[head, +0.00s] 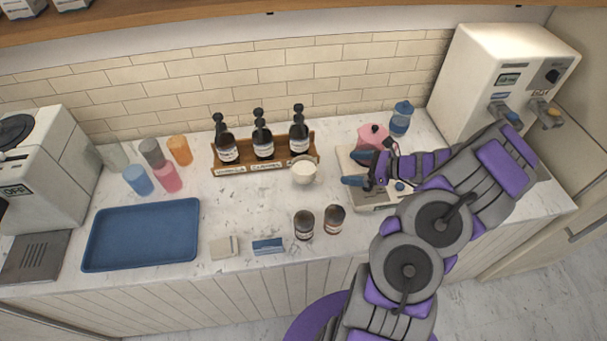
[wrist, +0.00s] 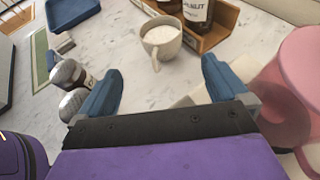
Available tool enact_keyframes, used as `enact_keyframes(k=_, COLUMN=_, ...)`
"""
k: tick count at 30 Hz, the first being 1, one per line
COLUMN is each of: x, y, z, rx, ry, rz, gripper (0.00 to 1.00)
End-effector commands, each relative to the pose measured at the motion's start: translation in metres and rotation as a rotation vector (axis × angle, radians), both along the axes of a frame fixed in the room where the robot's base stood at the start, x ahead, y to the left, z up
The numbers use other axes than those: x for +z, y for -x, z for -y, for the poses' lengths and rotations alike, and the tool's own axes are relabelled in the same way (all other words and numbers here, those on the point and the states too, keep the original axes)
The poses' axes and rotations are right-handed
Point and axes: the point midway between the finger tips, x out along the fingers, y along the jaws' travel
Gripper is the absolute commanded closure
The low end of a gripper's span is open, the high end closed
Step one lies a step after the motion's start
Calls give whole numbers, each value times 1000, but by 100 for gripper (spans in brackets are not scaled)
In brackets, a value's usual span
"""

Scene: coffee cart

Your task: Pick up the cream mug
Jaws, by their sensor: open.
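The cream mug (head: 304,170) stands upright on the counter, just in front of the right end of the wooden bottle rack. In the wrist view the mug (wrist: 161,37) is ahead of my gripper, between the lines of the two fingers, with its handle turned toward me. It holds something white. My gripper (head: 356,168) is to the right of the mug in the head view, apart from it. Its blue fingers are spread in the wrist view (wrist: 160,80), with nothing between them.
A wooden rack (head: 240,169) with dark syrup bottles stands behind the mug. A pink pot (head: 373,136) is close beside my gripper, near a scale-like base (head: 345,158). Two dark jars (head: 304,224) stand in front. A blue tray (head: 142,236) lies left.

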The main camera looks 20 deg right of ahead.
Motion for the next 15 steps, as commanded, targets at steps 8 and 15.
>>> enact_keyframes(k=8, x=-24, y=-37, z=-37, rx=5, ry=-2, rz=-2, gripper=0)
enact_keyframes(k=15, x=-37, y=-60, z=-60, rx=5, ry=-4, rz=-1, gripper=0)
